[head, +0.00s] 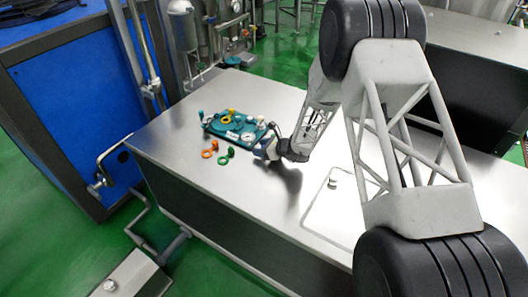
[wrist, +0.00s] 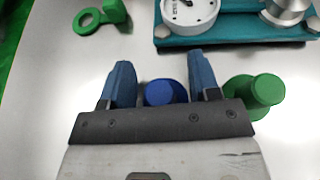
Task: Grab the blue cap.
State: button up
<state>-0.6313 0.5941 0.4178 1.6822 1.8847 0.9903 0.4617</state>
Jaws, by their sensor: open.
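The blue cap (wrist: 166,92) is round and stands on the metal table, showing between the two blue fingers of my gripper (wrist: 161,68) in the wrist view. It lies near the finger bases in the picture, with a gap to the left finger and a smaller gap to the right one. The fingers are apart and not closed on it. In the head view my gripper (head: 265,149) is low over the table at the right end of the teal tray. I cannot make out the cap there.
A green capped part (wrist: 258,94) stands close to the right finger. The teal tray (wrist: 232,34) with a white gauge (wrist: 188,8) lies beyond the fingers. Another green part (wrist: 103,17) and an orange part (head: 210,149) lie left. A white knob (head: 333,182) stands right.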

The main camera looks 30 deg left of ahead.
jog(key=shift+a, duration=0.2)
dwell(0.4)
jog(key=c, duration=1)
jog(key=shift+r, duration=1.05)
jog(key=shift+s+d+r, duration=0.15)
jog(key=shift+r, duration=0.2)
jog(key=shift+s+d+r, duration=0.15)
jog(key=shift+r, duration=0.2)
jog(key=s+d, duration=0.3)
jog(key=s+d+r, duration=0.1)
jog(key=s+d, duration=0.6)
jog(key=s, duration=0.1)
jog(key=shift+d+r, duration=0.2)
jog(key=shift+d, duration=0.1)
